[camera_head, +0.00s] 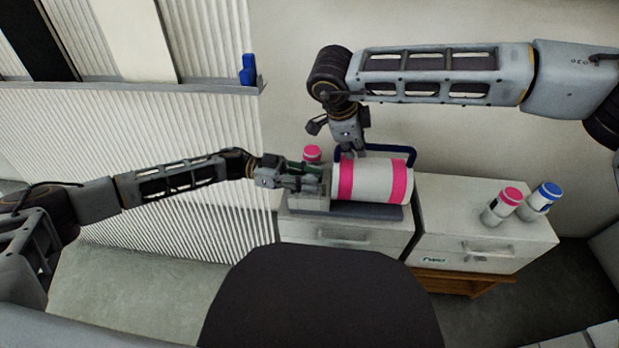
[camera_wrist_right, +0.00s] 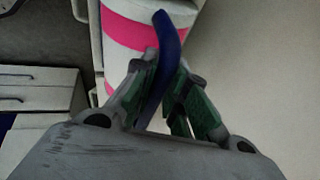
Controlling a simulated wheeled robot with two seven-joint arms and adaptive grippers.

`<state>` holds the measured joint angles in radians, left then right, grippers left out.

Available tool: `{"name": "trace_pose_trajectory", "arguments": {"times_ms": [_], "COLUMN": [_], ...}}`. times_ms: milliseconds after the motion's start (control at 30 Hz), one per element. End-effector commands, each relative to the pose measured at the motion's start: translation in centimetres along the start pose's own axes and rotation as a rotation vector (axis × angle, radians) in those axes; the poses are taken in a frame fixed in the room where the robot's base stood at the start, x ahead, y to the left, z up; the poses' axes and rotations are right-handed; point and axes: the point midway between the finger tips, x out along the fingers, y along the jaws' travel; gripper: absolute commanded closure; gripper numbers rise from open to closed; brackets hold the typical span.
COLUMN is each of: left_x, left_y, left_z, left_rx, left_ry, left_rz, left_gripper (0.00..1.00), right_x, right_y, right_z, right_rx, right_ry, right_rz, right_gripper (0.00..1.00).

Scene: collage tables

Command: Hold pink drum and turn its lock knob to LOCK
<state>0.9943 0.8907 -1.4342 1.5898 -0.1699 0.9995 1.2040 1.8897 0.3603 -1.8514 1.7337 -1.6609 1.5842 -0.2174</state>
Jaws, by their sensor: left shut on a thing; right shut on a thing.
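The pink drum (camera_head: 374,185), white with pink bands, lies on its side on a grey base (camera_head: 370,212) on the cabinet. Its blue handle (camera_head: 400,150) arches over its top. My right gripper (camera_head: 352,150) is above the drum and shut on this handle. In the right wrist view, the handle (camera_wrist_right: 164,62) passes between the green finger pads of the right gripper (camera_wrist_right: 166,85). My left gripper (camera_head: 320,177) is at the drum's left end, shut on what appears to be the lock knob. The fingers hide the knob, so its setting cannot be read.
A pink-capped bottle (camera_head: 312,154) stands close behind my left gripper. Another pink-capped bottle (camera_head: 502,205) and a blue-capped bottle (camera_head: 540,201) stand on the right cabinet (camera_head: 440,215). That cabinet's top is clear beside the drum.

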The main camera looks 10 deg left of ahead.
Motion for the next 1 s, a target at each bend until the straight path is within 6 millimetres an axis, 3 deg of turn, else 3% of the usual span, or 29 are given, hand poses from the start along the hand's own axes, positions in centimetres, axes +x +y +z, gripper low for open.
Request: {"name": "trace_pose_trajectory", "arguments": {"times_ms": [500, 533, 700, 1000], "left_x": [-0.02, -0.03, -0.03, -0.04], "left_y": [-0.1, -0.1, -0.07, -0.02], "left_z": [-0.2, -0.2, -0.12, -0.03], "left_rx": [0.003, 0.002, 0.001, 0.0], "left_ry": [0.001, 0.001, 0.0, -0.001], "left_rz": [0.017, 0.017, 0.017, 0.017], "left_gripper": [1.0, 0.76, 0.54, 0.54], "right_x": [0.03, 0.03, 0.04, 0.06], "right_y": [0.2, 0.2, 0.18, 0.14], "right_z": [0.16, 0.16, 0.13, 0.08], "right_rx": [-0.004, -0.004, -0.004, -0.002], "right_ry": [-0.002, -0.002, -0.002, -0.001], "right_rz": [0.003, 0.003, 0.003, 0.003], "right_gripper": [1.0, 1.0, 1.0, 1.0]}}
